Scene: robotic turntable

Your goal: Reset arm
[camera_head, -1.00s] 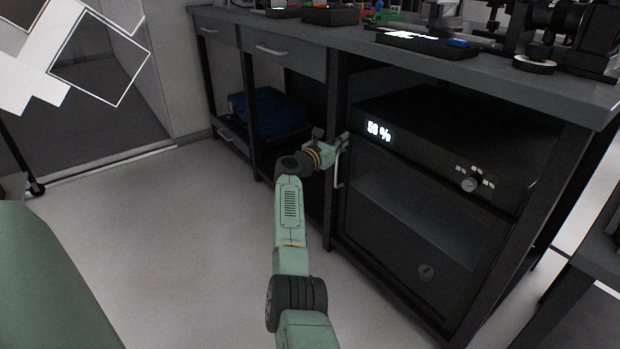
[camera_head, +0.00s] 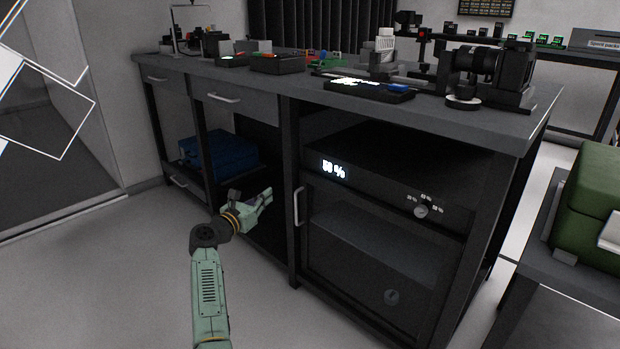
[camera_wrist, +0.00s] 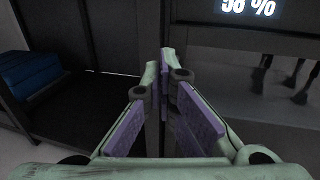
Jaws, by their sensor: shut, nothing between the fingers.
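My gripper (camera_head: 266,197) is at the end of my green arm, in front of the workbench and left of the cabinet door's silver handle (camera_head: 298,207). Its fingers hold nothing and stand apart from the handle. In the wrist view my gripper (camera_wrist: 165,62) shows its purple-padded fingers close together at the tips. The black cabinet (camera_head: 375,235) with a glass door is under the bench, and its door is shut. Its lit display (camera_head: 333,169) reads about 58 %.
The workbench (camera_head: 330,93) carries several instruments and trays. A blue case (camera_head: 215,155) lies on the lower shelf at left; it also shows in the wrist view (camera_wrist: 28,72). A green case (camera_head: 590,200) stands on a side table at right. The floor (camera_head: 110,270) at left is clear.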

